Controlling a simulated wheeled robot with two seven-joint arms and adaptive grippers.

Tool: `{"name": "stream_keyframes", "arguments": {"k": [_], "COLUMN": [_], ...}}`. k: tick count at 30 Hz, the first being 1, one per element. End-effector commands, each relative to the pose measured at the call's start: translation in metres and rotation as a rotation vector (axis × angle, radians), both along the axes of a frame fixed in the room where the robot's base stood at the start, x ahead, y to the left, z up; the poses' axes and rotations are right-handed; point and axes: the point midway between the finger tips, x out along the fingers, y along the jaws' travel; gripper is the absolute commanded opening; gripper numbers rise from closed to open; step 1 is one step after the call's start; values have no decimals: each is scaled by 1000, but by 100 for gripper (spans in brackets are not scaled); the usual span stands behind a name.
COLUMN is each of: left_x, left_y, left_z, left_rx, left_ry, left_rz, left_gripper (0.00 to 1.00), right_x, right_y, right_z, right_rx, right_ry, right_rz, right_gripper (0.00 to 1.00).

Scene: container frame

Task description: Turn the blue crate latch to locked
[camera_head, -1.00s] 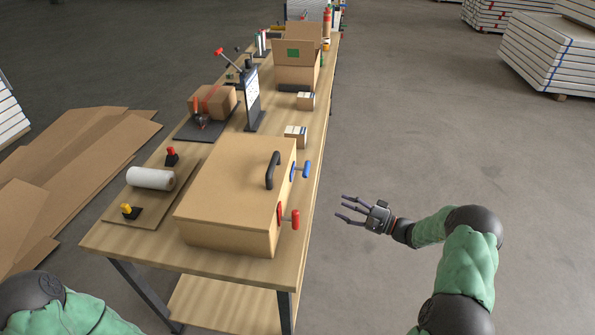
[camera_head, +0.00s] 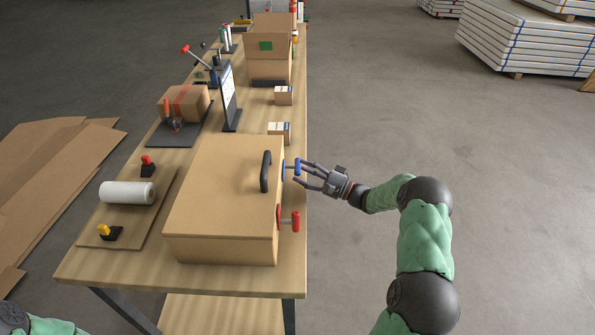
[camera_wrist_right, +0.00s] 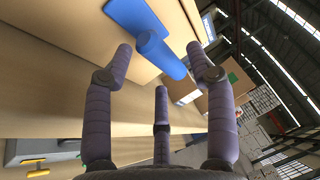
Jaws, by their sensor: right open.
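The wooden crate (camera_head: 222,195) sits on the workbench with a black handle (camera_head: 265,171) on its lid. The blue latch (camera_head: 296,167) is on the crate's right side, toward the back; its blue handle also shows in the right wrist view (camera_wrist_right: 160,52). The red latch (camera_head: 291,221) is on the same side, nearer the front. My right gripper (camera_head: 302,172) is open at the blue latch, its fingers pointing left around the handle. In the right wrist view the handle lies between the spread fingertips; contact cannot be told. My left gripper is out of view.
The workbench (camera_head: 110,262) runs away from me. A paper roll (camera_head: 127,193), red and yellow switches, and a board lie left of the crate. Small boxes (camera_head: 279,131) and a larger carton (camera_head: 270,68) stand behind it.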

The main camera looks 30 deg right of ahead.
Motion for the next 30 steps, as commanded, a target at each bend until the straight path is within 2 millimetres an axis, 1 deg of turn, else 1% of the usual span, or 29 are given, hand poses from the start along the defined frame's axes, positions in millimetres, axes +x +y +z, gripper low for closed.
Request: {"name": "stream_keyframes", "arguments": {"k": [3, 6, 10, 17, 20, 21, 23, 24, 30], "left_x": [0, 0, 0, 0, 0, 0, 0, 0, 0], "left_y": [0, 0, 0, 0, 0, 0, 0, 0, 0], "left_z": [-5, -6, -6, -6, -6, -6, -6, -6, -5], "left_rx": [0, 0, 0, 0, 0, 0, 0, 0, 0], "left_ry": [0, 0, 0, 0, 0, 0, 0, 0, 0], "left_rz": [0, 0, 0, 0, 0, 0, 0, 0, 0], "left_gripper": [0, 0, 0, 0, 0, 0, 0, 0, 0], "right_x": [12, 18, 21, 21, 21, 21, 21, 21, 21], "right_y": [9, 13, 15, 15, 15, 15, 15, 15, 15], "right_z": [2, 4, 5, 5, 5, 5, 5, 5, 5], "right_rx": [-2, -2, -1, -1, -1, -1, -1, -1, 2], "right_ry": [-1, -1, 0, 0, 0, 0, 0, 0, 5], "right_rz": [2, 1, -1, 0, 0, 0, 0, 0, 0], "right_gripper": [56, 56, 56, 56, 31, 20, 3, 0, 0]}}
